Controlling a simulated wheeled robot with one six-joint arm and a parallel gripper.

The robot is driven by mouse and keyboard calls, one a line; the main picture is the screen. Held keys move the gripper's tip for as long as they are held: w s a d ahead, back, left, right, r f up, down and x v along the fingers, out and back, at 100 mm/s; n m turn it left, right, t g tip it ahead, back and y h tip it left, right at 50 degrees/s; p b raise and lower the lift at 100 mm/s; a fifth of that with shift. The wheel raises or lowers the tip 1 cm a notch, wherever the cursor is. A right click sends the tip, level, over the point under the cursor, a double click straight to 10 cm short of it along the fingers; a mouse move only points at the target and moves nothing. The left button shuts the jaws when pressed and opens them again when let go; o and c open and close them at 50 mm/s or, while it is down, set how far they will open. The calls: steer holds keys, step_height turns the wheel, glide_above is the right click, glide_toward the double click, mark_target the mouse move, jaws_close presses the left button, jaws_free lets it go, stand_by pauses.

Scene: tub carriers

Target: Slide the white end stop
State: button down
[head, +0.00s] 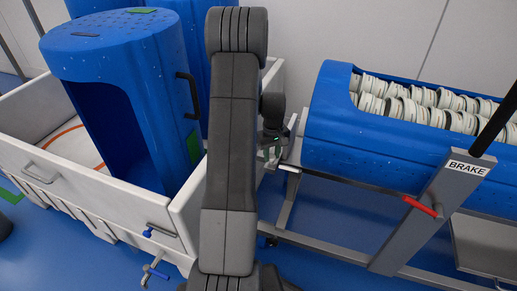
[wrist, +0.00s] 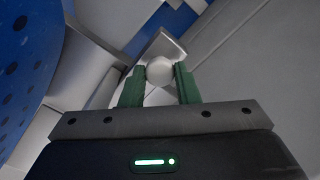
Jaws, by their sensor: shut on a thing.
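The white end stop shows in the wrist view as a round white knob (wrist: 160,71) with a pale plate behind it. My gripper (wrist: 159,86) has its two green fingers on either side of the knob and is shut on it. In the head view my gripper (head: 271,153) is at the left end of the blue tub (head: 400,152) on the carrier, partly behind my dark arm. The end stop is mostly hidden there, so I cannot tell how far along its travel it stands.
The tub holds rows of whitish round pieces (head: 425,97). A grey post marked BRAKE (head: 430,215) with a red handle (head: 420,206) stands at right. Blue floor shows between bin and carrier.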

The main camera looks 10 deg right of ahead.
steer(key=shift+s+d, duration=0.45)
steer(key=shift+d, duration=0.25)
steer(key=c, duration=1.1)
jaws_free()
step_height(320, 180, up, 14)
steer(key=p, duration=0.4)
steer(key=shift+f, duration=0.1)
steer(key=shift+c, duration=0.2)
